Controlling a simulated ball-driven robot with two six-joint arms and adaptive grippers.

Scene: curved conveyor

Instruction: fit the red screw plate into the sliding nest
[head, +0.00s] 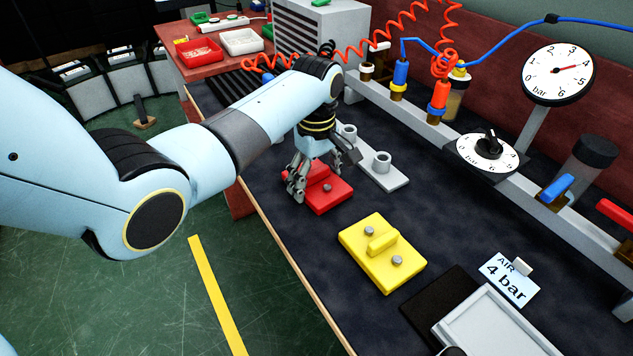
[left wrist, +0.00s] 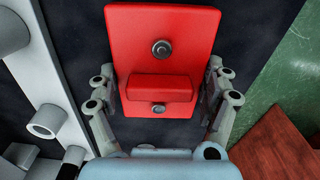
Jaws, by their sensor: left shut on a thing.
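The red screw plate (head: 333,197) lies flat on, or just above, the dark bench top, and I cannot tell which. In the left wrist view the plate (left wrist: 190,42) shows a raised red grip block (left wrist: 160,89) and two grey screws. My left gripper (head: 320,178) is over its far part, fingers pointing down; in the left wrist view the fingers (left wrist: 161,92) are on both sides of the block, shut on the plate. A light grey plate with two hollow posts (head: 392,178), perhaps the sliding nest, stands just right of it, apart. My right gripper is not in view.
A yellow screw plate (head: 373,262) lies nearer on the bench. A grey tray (head: 492,325), an "AIR 4 bar" card (head: 510,280) and a rail (head: 410,110) with valves and gauges stand to the right. Coiled red hose (head: 350,40) hangs behind. Bare bench separates red and yellow plates.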

